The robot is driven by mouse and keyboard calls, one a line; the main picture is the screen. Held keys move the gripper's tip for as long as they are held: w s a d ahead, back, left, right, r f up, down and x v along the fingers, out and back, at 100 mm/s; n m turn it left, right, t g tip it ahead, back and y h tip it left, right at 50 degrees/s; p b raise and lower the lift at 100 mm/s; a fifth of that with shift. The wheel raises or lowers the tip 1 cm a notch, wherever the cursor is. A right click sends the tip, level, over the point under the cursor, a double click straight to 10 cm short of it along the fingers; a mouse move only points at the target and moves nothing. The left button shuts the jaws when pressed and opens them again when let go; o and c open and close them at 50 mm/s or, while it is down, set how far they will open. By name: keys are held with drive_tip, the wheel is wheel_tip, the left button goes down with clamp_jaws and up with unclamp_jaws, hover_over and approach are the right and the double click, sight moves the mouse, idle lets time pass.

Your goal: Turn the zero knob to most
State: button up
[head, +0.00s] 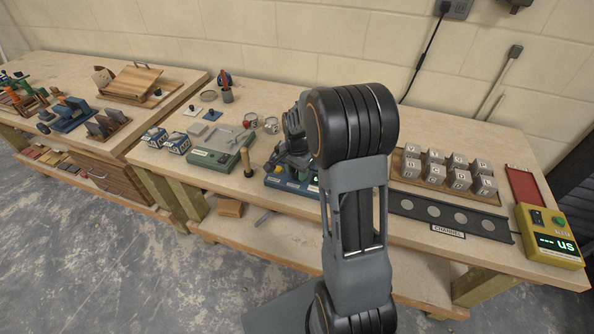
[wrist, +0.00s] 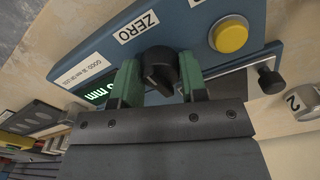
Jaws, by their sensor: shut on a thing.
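The zero knob (wrist: 161,68) is a black knob on a blue panel (wrist: 190,32), beside a white label reading ZERO. In the wrist view my gripper (wrist: 160,78) has its two green fingers on either side of the knob, shut on it. The knob's pointer direction is hard to tell between the fingers. A green-lit display showing "mm" (wrist: 99,92) is partly hidden by the left finger. In the head view the blue device (head: 290,183) is mostly hidden behind my arm, and the knob and gripper cannot be seen there.
A yellow button (wrist: 231,36) is on the same panel, right of the knob. A small black knob (wrist: 270,79) is farther right. On the bench, lettered blocks (head: 448,170) and a dark channel (head: 450,214) lie right of my arm; a green-topped box (head: 222,143) stands left.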

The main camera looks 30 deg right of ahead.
idle(0.3)
drive_tip(key=o, duration=0.9)
wheel_tip(320, 180, up, 14)
drive_tip(key=shift+f, duration=0.1)
idle(0.6)
